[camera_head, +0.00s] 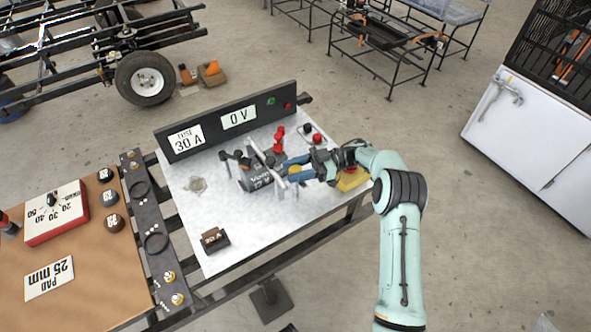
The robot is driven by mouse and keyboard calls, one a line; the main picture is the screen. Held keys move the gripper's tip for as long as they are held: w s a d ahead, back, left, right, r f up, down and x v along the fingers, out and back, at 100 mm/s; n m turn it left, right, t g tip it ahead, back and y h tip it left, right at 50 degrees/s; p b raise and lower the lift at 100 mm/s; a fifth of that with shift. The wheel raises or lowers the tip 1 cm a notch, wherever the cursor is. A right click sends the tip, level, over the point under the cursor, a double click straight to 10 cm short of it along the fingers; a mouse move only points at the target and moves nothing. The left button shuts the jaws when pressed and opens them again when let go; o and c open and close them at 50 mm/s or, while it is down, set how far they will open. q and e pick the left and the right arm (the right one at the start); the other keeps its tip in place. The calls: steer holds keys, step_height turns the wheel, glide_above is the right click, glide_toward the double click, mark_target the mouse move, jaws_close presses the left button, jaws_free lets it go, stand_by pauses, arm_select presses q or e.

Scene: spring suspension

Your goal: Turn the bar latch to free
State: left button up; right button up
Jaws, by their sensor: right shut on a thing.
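My right gripper (290,168) reaches in from the right over the grey metal plate (215,235). Its blue fingers are shut on a small part beside a dark labelled block (257,179). The fingers hide most of that part, which seems to be the bar latch. Dark bars and thin upright posts stand around the block, and I cannot tell the latch's angle. A red handle (279,138) stands just behind the fingers. My left gripper is not in view.
A dark panel (225,120) reading "FUSE 30 A" and "0 V" stands along the plate's back edge. A small black block (214,240) sits at the front left. A yellow piece (352,179) lies under my right wrist. The plate's left part is mostly clear.

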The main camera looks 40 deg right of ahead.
steer(key=o, duration=1)
steer(key=shift+a, duration=0.1)
steer(key=shift+b+v, duration=0.35)
steer(key=shift+v, duration=6.35)
